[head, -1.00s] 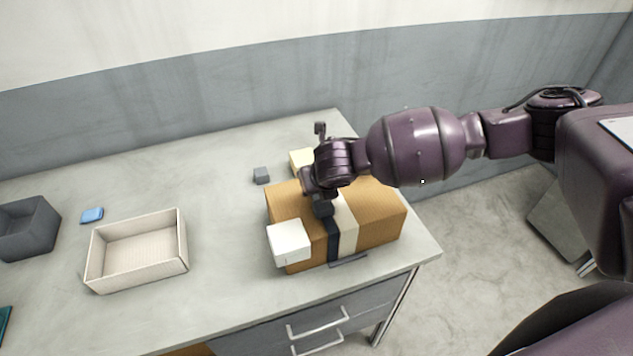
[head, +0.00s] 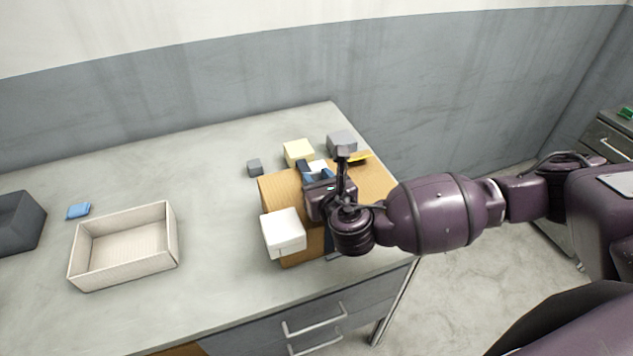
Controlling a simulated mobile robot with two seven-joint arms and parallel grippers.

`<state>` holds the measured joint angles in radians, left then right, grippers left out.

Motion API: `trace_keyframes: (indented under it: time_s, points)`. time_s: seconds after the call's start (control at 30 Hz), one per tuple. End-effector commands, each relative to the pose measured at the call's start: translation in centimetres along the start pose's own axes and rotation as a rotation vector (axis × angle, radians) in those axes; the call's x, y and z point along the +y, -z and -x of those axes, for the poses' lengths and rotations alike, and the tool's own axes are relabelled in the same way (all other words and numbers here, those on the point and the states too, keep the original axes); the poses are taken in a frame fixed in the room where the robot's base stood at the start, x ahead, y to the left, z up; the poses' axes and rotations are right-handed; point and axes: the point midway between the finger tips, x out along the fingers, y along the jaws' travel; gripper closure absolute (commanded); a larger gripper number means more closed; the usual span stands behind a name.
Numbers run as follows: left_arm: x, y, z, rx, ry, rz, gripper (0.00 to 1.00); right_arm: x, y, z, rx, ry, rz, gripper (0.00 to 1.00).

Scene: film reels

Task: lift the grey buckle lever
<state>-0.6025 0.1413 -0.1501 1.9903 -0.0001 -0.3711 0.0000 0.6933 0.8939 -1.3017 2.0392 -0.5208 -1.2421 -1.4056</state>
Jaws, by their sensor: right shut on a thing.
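The cardboard box (head: 279,190) stands at the right end of the table, with a dark blue strap (head: 303,167) and a white strap (head: 319,166) over its top. My right gripper (head: 314,188) is low over the box top at the straps, with its wrist tipped toward the front edge. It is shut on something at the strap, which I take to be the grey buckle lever. The lever itself is hidden behind the gripper, so its angle cannot be told. My left gripper is not in view.
A white block (head: 284,232) is at the box's front left. A pale yellow block (head: 298,152), a small grey block (head: 255,167) and a larger grey block (head: 341,142) are behind.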

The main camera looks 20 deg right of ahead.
Motion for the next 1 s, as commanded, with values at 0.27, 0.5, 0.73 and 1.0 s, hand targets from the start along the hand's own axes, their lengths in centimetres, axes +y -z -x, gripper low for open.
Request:
trace_keyframes:
  time_s: [0.27,0.5,0.73,1.0]
  points:
    - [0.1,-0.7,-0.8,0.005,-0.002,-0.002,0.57,0.0,0.7,0.4,-0.103,0.000,0.002,0.90]
    - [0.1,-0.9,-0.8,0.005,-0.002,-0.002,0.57,-0.1,0.8,0.5,-0.133,0.001,0.003,0.90]
    - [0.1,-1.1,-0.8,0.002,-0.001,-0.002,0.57,-0.1,1.0,0.5,-0.131,0.001,0.005,0.90]
    - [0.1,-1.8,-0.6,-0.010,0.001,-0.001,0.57,-0.1,1.0,0.5,-0.129,0.002,0.005,0.45]
